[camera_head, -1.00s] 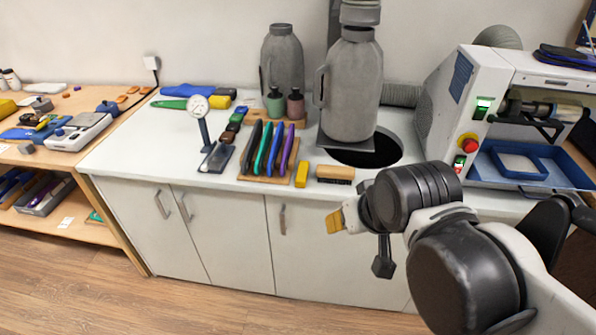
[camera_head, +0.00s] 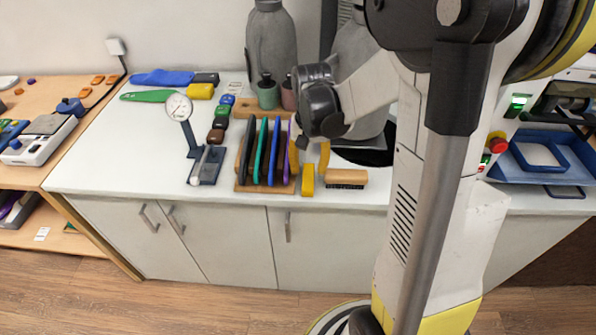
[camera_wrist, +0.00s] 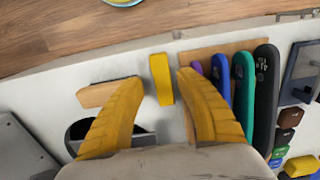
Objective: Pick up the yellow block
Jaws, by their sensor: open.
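A yellow block (camera_head: 307,182) lies on the white counter, between the rack of insoles and a wooden brush. In the wrist view the yellow block (camera_wrist: 161,80) appears between the two fingertips, with a gap on each side. My gripper (camera_head: 309,166) is open and empty, pointing down just behind and above this block. Its yellow fingers spread wide in the wrist view (camera_wrist: 160,86). I cannot tell the exact height of the fingertips above the counter. A second yellow block (camera_head: 200,91) lies farther back, near the blue insole.
The wooden rack (camera_head: 241,185) with several coloured insoles stands close on the left. The wooden brush (camera_head: 346,178) lies close on the right. A dial gauge (camera_head: 180,107) stands farther left.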

